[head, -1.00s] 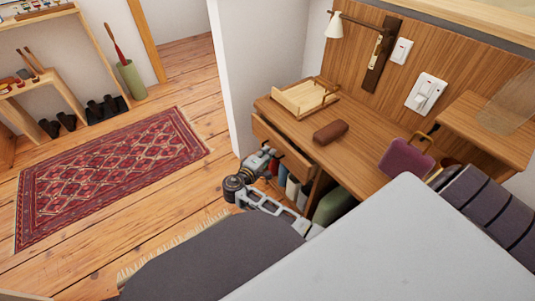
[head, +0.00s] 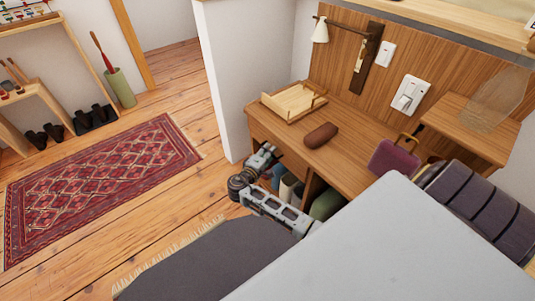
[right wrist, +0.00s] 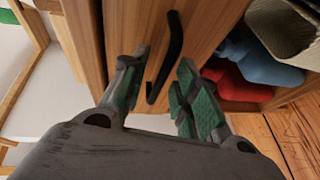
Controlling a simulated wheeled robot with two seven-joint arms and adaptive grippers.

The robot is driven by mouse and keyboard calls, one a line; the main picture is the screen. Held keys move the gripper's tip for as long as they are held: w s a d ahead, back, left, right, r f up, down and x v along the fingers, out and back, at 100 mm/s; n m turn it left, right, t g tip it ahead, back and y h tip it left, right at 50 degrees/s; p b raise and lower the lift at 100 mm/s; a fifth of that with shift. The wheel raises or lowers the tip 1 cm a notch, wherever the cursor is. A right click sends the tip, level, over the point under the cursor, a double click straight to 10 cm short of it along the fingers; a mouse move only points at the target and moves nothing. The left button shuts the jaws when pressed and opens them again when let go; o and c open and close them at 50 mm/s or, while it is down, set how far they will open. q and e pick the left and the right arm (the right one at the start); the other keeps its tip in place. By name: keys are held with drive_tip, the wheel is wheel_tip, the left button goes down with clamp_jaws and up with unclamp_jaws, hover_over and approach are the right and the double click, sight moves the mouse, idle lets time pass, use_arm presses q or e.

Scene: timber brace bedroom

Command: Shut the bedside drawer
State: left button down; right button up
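The bedside drawer (head: 258,128) is at the left end of the wooden bedside unit, under its top. In the head view its front looks about flush with the unit; any small gap is too small to tell. My right gripper (head: 271,151) is at the drawer front. In the right wrist view the drawer front (right wrist: 207,25) fills the upper middle, with a dark curved handle (right wrist: 174,50) on it. The right gripper (right wrist: 160,88) is open, its green-padded fingers apart on either side of the handle's lower part. Contact cannot be told. My left gripper is out of view.
A wooden tray (head: 290,104) and a brown case (head: 321,135) sit on the unit's top. The bed (head: 370,245) is close on the right.

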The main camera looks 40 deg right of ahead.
drive_tip(key=shift+a, duration=0.1)
drive_tip(key=v, duration=0.7)
drive_tip(key=shift+a, duration=0.2)
drive_tip(key=shift+s, duration=0.15)
idle(0.4)
